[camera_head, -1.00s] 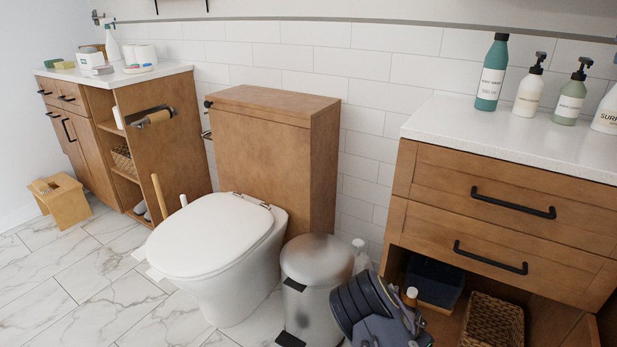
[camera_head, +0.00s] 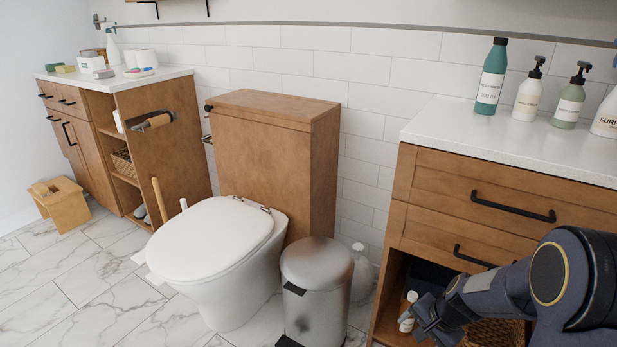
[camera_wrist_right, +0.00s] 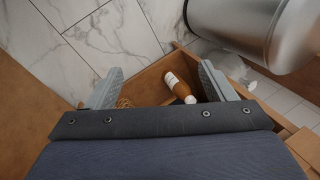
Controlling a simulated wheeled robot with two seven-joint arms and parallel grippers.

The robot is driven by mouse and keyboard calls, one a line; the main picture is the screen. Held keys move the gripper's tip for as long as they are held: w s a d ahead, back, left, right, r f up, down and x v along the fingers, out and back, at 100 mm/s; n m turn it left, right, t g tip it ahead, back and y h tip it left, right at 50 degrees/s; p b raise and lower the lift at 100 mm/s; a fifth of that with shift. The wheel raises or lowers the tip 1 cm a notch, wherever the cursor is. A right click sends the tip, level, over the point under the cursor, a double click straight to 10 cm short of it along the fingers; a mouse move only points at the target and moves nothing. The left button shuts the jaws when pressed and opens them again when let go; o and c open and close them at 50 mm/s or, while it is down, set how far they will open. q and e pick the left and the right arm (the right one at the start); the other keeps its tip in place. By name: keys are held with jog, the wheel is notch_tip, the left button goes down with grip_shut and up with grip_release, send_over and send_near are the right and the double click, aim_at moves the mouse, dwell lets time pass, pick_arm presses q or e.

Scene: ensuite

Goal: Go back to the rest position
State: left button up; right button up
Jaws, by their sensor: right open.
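My right gripper (camera_head: 428,322) is at the open lower shelf of the right wooden cabinet (camera_head: 400,270). In the right wrist view the right gripper (camera_wrist_right: 160,72) is open, its two fingers wide apart. A small brown bottle with a white label and white cap (camera_wrist_right: 178,86) shows between the fingers, touching neither as far as I can see. In the head view the bottle (camera_head: 408,312) is in the shelf opening, just left of the gripper and partly hidden by it. My left gripper is not in view.
A metal pedal bin (camera_head: 315,285) stands close left of the cabinet, beside the toilet (camera_head: 220,250). A dark bin and a wicker basket (camera_head: 495,333) are in the shelf, partly behind my arm. Bottles, including a teal one (camera_head: 491,77), stand on the counter.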

jog(key=s+a+r+n+t+y, duration=0.2)
jog(key=s+a+r+n+y, duration=0.15)
jog(key=s+r, duration=0.9)
jog(key=s+a+r+n+h, duration=0.1)
jog(key=s+r+n, duration=0.15)
jog(key=s, duration=0.35)
jog(key=s+a+r+n+h, duration=0.1)
jog(key=s+r+n, duration=0.15)
jog(key=s, duration=0.35)
notch_tip(320, 180, up, 32)
jog(key=p, duration=3.2)
jog(key=shift+w+d+t+p, duration=0.2)
jog(key=shift+w+t+p, duration=0.1)
jog(key=shift+p, duration=0.1)
